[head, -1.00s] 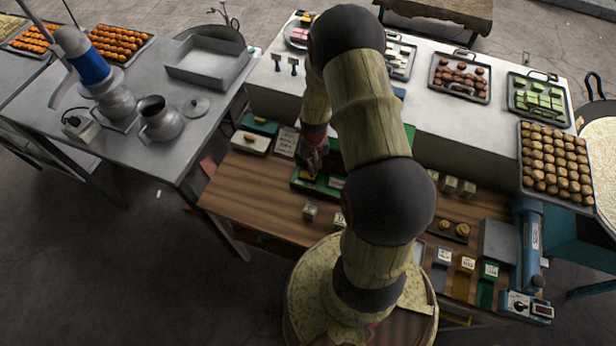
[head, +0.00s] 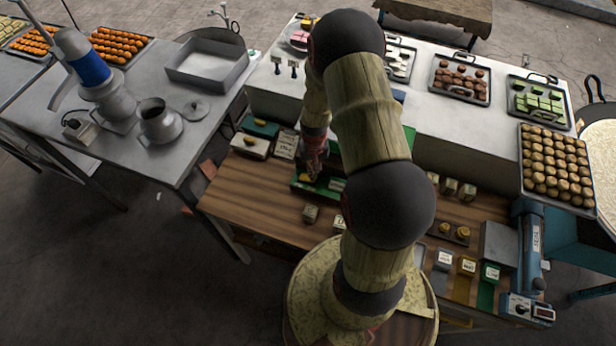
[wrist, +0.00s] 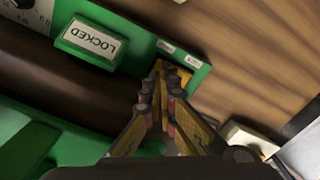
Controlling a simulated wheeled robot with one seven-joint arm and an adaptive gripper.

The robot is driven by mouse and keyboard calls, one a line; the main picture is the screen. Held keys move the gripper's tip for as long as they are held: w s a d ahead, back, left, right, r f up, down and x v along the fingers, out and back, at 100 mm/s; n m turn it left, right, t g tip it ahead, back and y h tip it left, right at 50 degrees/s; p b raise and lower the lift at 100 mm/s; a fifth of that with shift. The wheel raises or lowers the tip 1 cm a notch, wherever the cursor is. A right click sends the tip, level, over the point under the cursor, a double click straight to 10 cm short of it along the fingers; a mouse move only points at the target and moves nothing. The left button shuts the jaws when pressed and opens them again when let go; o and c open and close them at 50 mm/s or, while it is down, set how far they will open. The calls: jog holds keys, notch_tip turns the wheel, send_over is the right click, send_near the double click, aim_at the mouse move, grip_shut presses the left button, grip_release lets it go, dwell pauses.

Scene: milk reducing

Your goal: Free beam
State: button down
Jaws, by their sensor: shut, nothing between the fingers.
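The green device (head: 325,187) stands on the wooden table, partly hidden behind my arm. In the wrist view, its green base (wrist: 125,36) carries a raised plate reading LOCKED (wrist: 93,43). A yellow-orange piece (wrist: 183,74) sits at the right end of the base, between small white labels and my fingertips. My gripper (wrist: 160,74) is shut and empty, with its tips right at this piece; I cannot tell if they touch it. In the head view, my gripper (head: 315,174) is low over the device's left part. No beam can be made out clearly.
A dark cylinder (wrist: 60,80) lies along the base in the wrist view. Small blocks (head: 310,213) stand in front of the device. A sign card (head: 286,144) and a box (head: 250,145) are to its left. The table's left front (head: 245,205) is clear.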

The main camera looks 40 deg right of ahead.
jog(key=shift+f+b, duration=1.05)
jog(key=shift+f, duration=0.3)
dwell(1.1)
jog(key=shift+r, duration=0.15)
jog(key=shift+r+p, duration=1.95)
jog(key=shift+r, duration=1.45)
jog(key=shift+f, duration=0.1)
